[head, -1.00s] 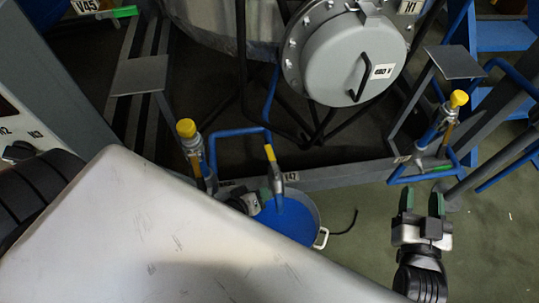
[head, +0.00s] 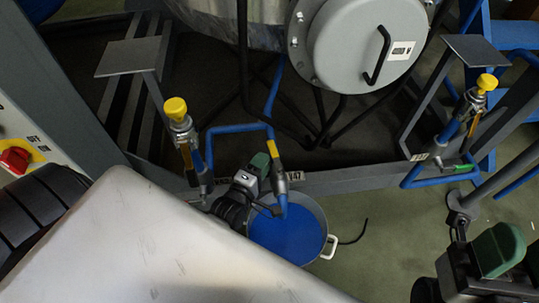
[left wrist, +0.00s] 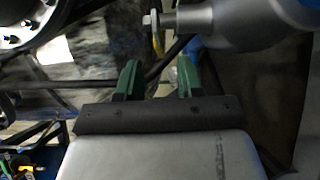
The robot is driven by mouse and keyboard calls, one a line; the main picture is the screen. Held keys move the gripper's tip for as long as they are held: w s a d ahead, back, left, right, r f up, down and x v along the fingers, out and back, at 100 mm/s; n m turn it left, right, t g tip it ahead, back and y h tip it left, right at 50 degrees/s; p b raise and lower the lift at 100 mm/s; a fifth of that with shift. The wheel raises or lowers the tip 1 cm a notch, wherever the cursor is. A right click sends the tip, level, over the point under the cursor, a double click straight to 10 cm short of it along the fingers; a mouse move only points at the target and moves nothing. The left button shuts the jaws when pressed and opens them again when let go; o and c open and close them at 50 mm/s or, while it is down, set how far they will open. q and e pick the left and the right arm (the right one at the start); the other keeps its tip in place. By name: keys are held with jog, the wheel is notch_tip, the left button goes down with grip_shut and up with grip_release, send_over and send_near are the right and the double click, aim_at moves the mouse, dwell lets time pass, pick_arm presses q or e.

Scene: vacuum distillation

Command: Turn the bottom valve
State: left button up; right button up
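The bottom valve (head: 280,177), by the V47 label, sits on a blue pipe low in the middle of the head view. Its yellow handle (head: 272,149) points up along the pipe. My left gripper (head: 260,164) is just left of the valve, its green finger beside the handle. In the left wrist view my left gripper (left wrist: 158,68) has two green fingers apart, with nothing between them.
A pot (head: 328,228) of blue liquid stands on the floor under the outlet. A grey frame beam (head: 350,180) runs behind the valve. Yellow-capped valves (head: 176,109) and (head: 487,82) flank it. A round grey hatch (head: 365,45) is above.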

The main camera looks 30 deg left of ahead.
aim_at(275, 155)
pick_arm(q)
jog(key=shift+w+b, duration=0.55)
jog(key=shift+w, duration=1.8)
grip_shut()
